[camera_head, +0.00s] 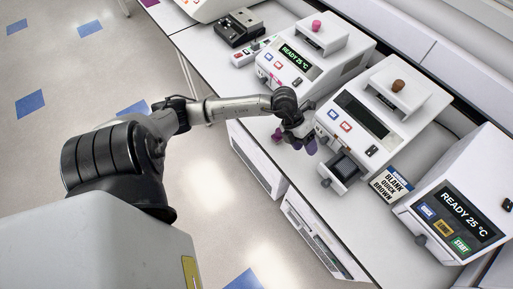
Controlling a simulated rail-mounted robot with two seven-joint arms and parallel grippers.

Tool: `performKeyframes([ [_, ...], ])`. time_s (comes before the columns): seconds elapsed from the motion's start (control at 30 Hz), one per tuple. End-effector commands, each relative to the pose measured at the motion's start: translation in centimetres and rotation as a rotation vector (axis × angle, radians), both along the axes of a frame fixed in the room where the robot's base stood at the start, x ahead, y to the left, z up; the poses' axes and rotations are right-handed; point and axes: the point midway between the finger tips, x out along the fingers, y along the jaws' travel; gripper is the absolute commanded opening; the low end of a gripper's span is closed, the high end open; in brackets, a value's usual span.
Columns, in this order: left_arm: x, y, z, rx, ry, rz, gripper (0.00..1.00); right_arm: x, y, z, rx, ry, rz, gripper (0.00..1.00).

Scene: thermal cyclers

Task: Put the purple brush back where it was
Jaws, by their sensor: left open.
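My left arm reaches in from the left, and its gripper (297,140) is over the front edge of the white bench, in front of the thermal cyclers. The gripper is open. A small purple piece (277,135) shows at its left side and a dull violet piece (311,147) at its right side. Either may be part of the purple brush, but they are too small and too covered by the gripper to tell, and I cannot tell whether they touch the gripper. My right gripper is not in view.
A cycler reading "READY 25 °C" (290,58) carries a pink knob (316,25). The middle cycler (362,112) has a brown knob (397,85) and an extended drawer (342,171). A sign (391,185) and another cycler (456,214) stand to the right. A dark device (238,27) is behind.

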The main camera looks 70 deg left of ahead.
Motion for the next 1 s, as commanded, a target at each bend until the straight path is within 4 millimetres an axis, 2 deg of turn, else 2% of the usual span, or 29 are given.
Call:
performKeyframes([
  [0.03,0.0,-3.2,0.7,-0.148,-0.075,0.003,0.56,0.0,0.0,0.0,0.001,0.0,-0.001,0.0],
  [0.1,0.2,-6.7,2.6,-0.355,-0.185,0.04,0.56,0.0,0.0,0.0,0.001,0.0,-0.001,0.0],
  [0.2,0.4,-9.8,5.9,-0.633,-0.321,0.157,0.56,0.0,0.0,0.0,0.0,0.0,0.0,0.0],
  [0.33,0.6,-10.6,9.7,-0.945,-0.444,0.413,0.56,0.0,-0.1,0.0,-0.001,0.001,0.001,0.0],
  [0.4,0.6,-9.8,10.8,-1.079,-0.479,0.594,0.56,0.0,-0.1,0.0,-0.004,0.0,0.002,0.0],
  [0.47,0.5,-8.7,11.0,-1.172,-0.488,0.768,0.56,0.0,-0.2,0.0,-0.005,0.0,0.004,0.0],
  [0.57,-0.2,-6.6,9.9,-1.268,-0.453,1.088,0.56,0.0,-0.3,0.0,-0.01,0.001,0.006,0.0],
  [0.67,-1.9,-4.8,7.2,-1.287,-0.354,1.422,0.56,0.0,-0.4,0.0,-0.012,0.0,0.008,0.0],
  [0.73,-3.7,-4.3,4.6,-1.253,-0.244,1.645,0.56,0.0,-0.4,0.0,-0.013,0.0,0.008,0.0],
  [0.9,-9.6,-5.5,-1.4,-1.044,0.107,2.067,0.56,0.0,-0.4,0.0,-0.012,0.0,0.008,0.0],
  [1.0,-13.3,-7.3,-3.7,-0.887,0.319,2.206,0.56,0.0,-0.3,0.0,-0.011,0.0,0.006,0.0],
])
